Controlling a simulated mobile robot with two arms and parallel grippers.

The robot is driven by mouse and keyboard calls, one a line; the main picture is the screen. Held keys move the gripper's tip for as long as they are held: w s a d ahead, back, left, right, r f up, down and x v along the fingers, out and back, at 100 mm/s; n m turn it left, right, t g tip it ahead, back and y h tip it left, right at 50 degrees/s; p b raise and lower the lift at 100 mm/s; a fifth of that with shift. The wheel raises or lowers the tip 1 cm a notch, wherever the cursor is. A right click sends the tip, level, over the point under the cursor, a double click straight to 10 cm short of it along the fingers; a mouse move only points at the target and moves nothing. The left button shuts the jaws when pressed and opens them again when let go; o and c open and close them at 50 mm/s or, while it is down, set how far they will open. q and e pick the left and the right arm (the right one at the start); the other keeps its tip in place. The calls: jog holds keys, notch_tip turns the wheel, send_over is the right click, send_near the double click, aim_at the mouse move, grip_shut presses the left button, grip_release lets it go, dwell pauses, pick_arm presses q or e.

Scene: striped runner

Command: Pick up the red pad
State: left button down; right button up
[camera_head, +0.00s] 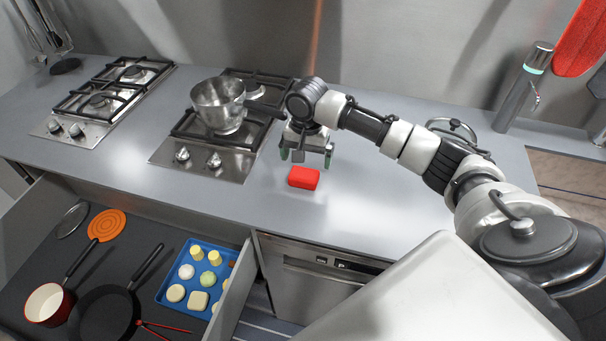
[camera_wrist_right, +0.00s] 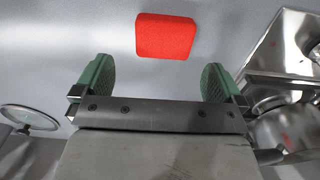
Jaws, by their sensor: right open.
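The red pad (camera_head: 303,178) lies flat on the grey counter, right of the nearer stove in the head view. It also shows at the top middle of the right wrist view (camera_wrist_right: 165,36), ahead of the fingers. My right gripper (camera_head: 306,156) is above the counter, just behind the pad in the head view. Its green fingers stand wide apart with nothing between them, and it also shows in the right wrist view (camera_wrist_right: 153,80). The pad is clear of both fingers. My left gripper is not in view.
A metal pot (camera_head: 219,105) stands on the nearer stove (camera_head: 207,150), left of my right gripper. A second stove (camera_head: 100,103) is farther left. An open drawer below holds a blue tray (camera_head: 172,287), a red pan (camera_head: 48,304) and other cookware. The counter around the pad is clear.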

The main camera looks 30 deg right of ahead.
aim_at(305, 172)
jog(key=shift+s+f, duration=0.1)
jog(key=shift+f, duration=0.6)
jog(key=f, duration=0.3)
jog(key=f+p, duration=0.1)
jog(key=f, duration=0.1)
jog(key=shift+w+a, duration=0.1)
jog(key=shift+w, duration=0.2)
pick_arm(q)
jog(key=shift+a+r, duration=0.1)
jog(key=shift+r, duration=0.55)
pick_arm(e)
jog(key=c, duration=0.9)
